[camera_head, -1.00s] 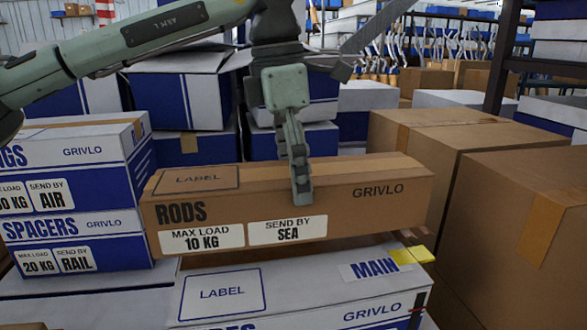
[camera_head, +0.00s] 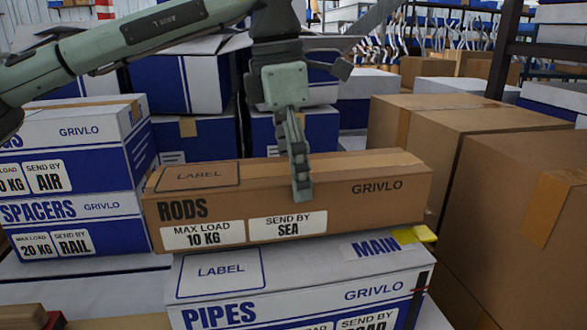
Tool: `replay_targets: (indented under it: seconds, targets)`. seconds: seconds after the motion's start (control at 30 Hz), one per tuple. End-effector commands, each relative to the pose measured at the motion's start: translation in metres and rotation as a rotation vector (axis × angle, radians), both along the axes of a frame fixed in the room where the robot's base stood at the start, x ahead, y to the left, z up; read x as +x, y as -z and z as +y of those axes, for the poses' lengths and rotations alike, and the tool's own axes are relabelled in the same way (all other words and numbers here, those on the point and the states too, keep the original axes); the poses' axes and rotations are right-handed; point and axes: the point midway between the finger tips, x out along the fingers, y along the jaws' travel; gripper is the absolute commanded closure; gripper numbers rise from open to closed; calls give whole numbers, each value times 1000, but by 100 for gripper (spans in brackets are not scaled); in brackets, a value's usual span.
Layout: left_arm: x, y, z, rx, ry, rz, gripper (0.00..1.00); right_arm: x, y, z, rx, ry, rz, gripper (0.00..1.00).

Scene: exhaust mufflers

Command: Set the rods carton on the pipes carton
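The rods carton (camera_head: 345,207) is a long brown box marked RODS, roughly level. My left gripper (camera_head: 301,190) comes down over it from above, with one finger flat against its front face. The other finger is hidden behind the carton, and the gripper appears shut on it. The white and blue pipes carton (camera_head: 330,269) lies directly below, its label and front top area bare. The rods carton covers the rear of its top. I cannot tell whether the two touch or a thin gap is left. My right gripper is not in view.
A spacers carton (camera_head: 95,208) stands close to the left, with another carton (camera_head: 70,130) on it. Large brown cartons (camera_head: 505,215) stand close on the right. White and blue cartons (camera_head: 195,145) stand behind. A yellow tab (camera_head: 420,234) shows at the pipes carton's right end.

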Motion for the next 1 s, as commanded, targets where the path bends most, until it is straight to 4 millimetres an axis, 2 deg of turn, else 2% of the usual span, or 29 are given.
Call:
replay_targets:
  seconds: [0.7,0.73,0.83,1.0]
  targets:
    - [0,9,0,-4,0,-3,74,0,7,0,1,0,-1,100]
    - [0,9,0,-4,0,-3,13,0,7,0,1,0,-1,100]
    - [0,8,0,-3,0,-3,1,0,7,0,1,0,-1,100]
    - [0,9,0,-2,0,-1,0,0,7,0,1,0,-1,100]
